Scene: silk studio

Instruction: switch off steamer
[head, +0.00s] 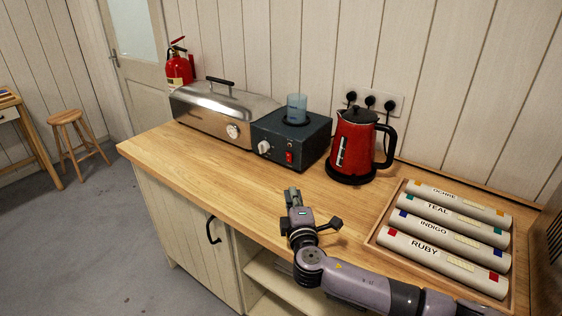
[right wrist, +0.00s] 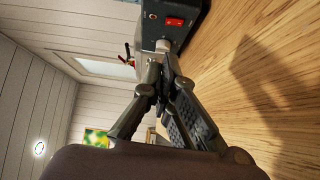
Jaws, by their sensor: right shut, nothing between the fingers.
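A long metal box with a lid (head: 215,105), a black handle on top and a pale knob (head: 233,131) on its front, stands at the back left of the counter; it looks like the steamer. Beside it is a dark box (head: 305,139) with a pale knob (head: 264,147), a red switch (head: 289,157) and a blue cup on top. The red switch shows in the right wrist view (right wrist: 175,21). My right gripper (head: 292,195) is shut and empty, over the counter in front of the dark box, apart from it. My left gripper is out of view.
A red kettle (head: 352,148) stands right of the dark box, near wall plugs (head: 371,101). A wooden tray (head: 373,241) of labelled rolls lies at the right. The counter (head: 228,166) is bare along its front left. A fire extinguisher (head: 178,70) hangs behind the metal box.

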